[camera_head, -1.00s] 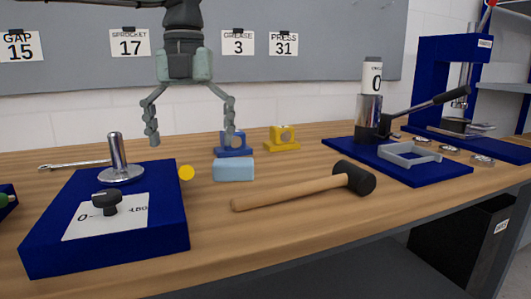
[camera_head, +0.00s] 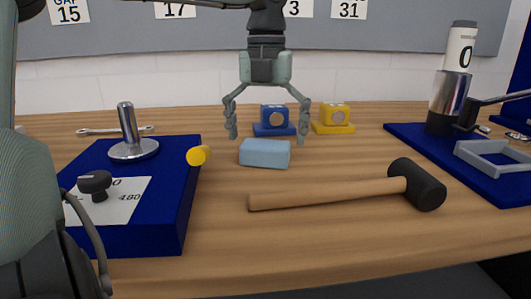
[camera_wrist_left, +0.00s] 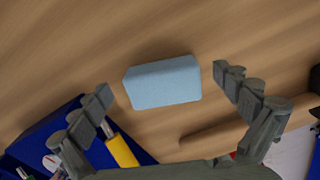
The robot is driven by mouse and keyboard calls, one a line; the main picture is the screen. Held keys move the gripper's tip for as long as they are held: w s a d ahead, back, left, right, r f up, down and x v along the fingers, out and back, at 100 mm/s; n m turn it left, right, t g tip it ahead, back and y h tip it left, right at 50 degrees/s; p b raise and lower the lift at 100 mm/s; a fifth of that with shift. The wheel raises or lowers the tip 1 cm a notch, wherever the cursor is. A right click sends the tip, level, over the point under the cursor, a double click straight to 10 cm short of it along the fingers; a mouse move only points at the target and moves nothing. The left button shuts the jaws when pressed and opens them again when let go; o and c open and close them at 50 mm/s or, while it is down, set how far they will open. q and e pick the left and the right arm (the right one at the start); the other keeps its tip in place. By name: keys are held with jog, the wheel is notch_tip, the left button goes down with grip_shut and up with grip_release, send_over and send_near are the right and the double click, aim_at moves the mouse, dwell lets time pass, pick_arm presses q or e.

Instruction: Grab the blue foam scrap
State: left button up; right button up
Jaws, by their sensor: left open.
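The blue foam scrap (camera_head: 265,153) is a light-blue block lying on the wooden table, between the yellow-ended blue device and the mallet. My left gripper (camera_head: 267,136) is open above and around the block's line, with its fingers pointing down and spread wider than the block. In the left wrist view the foam block (camera_wrist_left: 163,82) lies ahead, between the two spread fingers (camera_wrist_left: 160,92), and neither finger touches it. My right gripper cannot be made out in the frames.
A mallet (camera_head: 330,193) lies just in front of the foam. A blue device (camera_head: 150,225) with a metal post and dial stands left. Small blue (camera_head: 274,119) and yellow (camera_head: 333,117) blocks stand behind. A blue press base (camera_head: 440,160) with a grey frame is at right.

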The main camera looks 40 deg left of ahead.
pick_arm(q)
jog(key=shift+f, duration=0.55)
jog(key=c, duration=0.9)
jog(key=shift+r, duration=0.15)
